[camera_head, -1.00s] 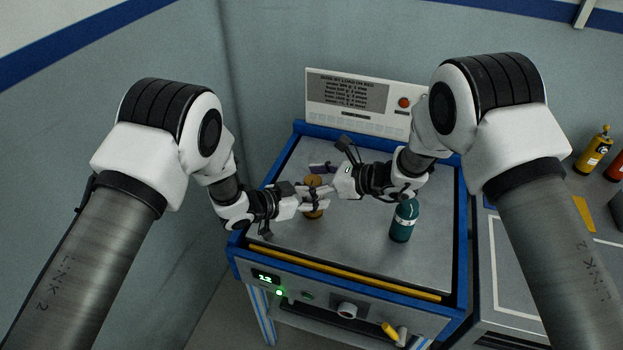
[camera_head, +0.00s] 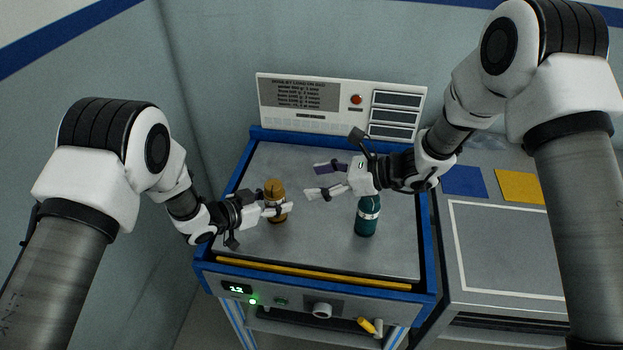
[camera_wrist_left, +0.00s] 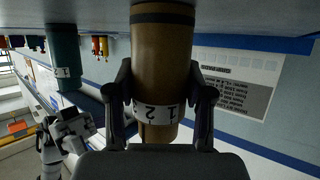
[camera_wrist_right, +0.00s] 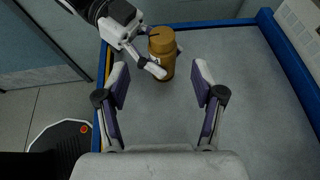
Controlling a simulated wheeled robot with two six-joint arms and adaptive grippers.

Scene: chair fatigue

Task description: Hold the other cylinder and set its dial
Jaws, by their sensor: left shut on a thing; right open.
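A brown-orange cylinder (camera_head: 275,199) stands upright on the grey tabletop (camera_head: 320,252) of the blue-edged bench. My left gripper (camera_head: 282,210) is shut on it from the left. In the left wrist view the brown cylinder (camera_wrist_left: 162,70) sits between both fingers, and its white dial band shows the numerals 1 and 2. My right gripper (camera_head: 318,180) is open and empty, to the right of the brown cylinder and apart from it. In the right wrist view the cylinder (camera_wrist_right: 162,55) shows beyond the open fingers. A teal cylinder (camera_head: 367,215) with a pale band stands upright to the right, partly behind my right gripper.
A white board (camera_head: 300,94) with printed text, a red button (camera_head: 356,99) and dark slots stands at the back. The bench front has a green-lit display (camera_head: 237,289), a knob (camera_head: 322,310) and a yellow handle (camera_head: 366,325). A side table (camera_head: 510,245) stands right.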

